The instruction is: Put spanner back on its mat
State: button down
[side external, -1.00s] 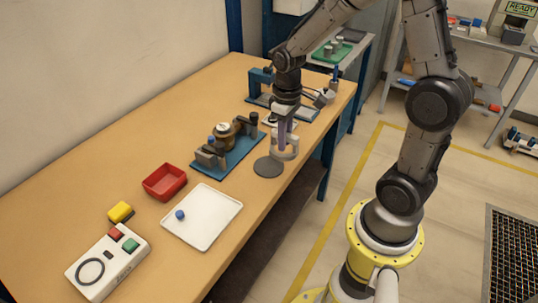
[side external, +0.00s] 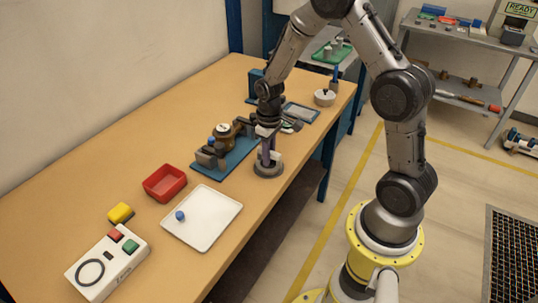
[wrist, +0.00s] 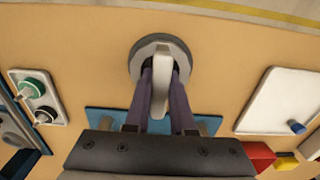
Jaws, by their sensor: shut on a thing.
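My gripper (side external: 268,158) has purple fingers and points down near the table's front edge. I cannot tell whether the base fully touches the mat. The fingers hide part of the spanner.
A blue plate (side external: 236,160) with a brass meter in a clamp stands close on the left. Further left are a white tray (side external: 210,222) with a blue cap, a red bin (side external: 165,183), a yellow block (side external: 121,213) and a button box (side external: 107,262). A white bowl (side external: 325,98) stands behind.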

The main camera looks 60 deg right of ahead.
jog(key=c, duration=1.2)
grip_release()
jog(key=shift+f, duration=0.15)
jog(key=o, duration=0.4)
jog(key=shift+o, duration=0.2)
notch_tip(320, 180, up, 11)
jog(key=shift+r, duration=0.15)
jog(key=s+a+r+t, duration=0.3)
jog(key=s+a+r, duration=0.4)
jog(key=s+r, duration=0.4)
jog(key=s+a+r+t, duration=0.2)
jog(key=s+a, duration=0.1)
jog(key=s, duration=0.5)
jog(key=shift+s+t, duration=0.3)
jog(key=shift+s, duration=0.1)
